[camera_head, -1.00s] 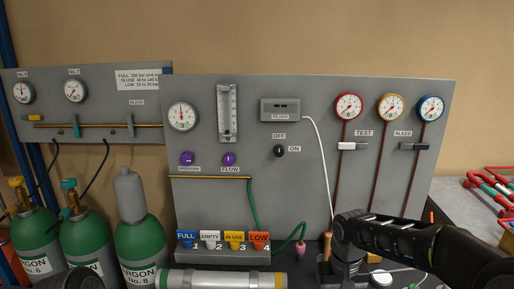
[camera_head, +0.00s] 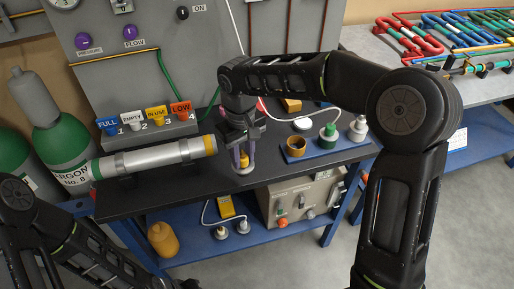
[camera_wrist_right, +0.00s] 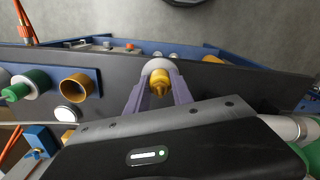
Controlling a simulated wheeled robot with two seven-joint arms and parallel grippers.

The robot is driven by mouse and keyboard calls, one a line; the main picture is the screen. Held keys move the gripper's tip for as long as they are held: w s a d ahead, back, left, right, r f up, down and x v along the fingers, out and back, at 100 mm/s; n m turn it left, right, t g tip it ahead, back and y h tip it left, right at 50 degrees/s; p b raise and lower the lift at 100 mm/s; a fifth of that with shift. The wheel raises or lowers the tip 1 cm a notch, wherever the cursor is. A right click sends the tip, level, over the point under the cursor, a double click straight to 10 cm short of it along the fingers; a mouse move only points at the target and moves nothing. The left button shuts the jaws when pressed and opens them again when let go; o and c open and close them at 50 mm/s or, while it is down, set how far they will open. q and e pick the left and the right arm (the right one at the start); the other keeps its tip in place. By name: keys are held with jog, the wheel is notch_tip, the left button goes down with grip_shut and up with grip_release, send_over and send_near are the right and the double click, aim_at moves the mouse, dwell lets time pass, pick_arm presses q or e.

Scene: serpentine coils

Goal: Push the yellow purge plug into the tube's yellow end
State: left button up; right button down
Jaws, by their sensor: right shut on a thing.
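The tube (camera_head: 160,156) lies level on the dark bench, silver, with a green band at its left end and a yellow end (camera_head: 209,145) at its right. My right gripper (camera_head: 243,163) points down beside that yellow end, to its right and apart from it. Its purple fingers are shut on the yellow purge plug (camera_head: 244,159). In the right wrist view the plug (camera_wrist_right: 160,84) sits between the fingers, with a pale round end beyond it. The fingers partly hide the plug in the head view. My left arm shows at lower left; its gripper is not seen.
Numbered tag cups (camera_head: 155,117) stand behind the tube. A yellow bottle (camera_head: 163,239) stands on the lower shelf.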

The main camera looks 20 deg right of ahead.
jog(key=s+a+r+n, duration=0.2)
jog(key=a+r+n, duration=0.1)
jog(key=a, duration=0.5)
jog(key=shift+s+n, duration=0.25)
jog(key=shift+n, duration=0.45)
pick_arm(q)
jog(key=shift+o, duration=0.2)
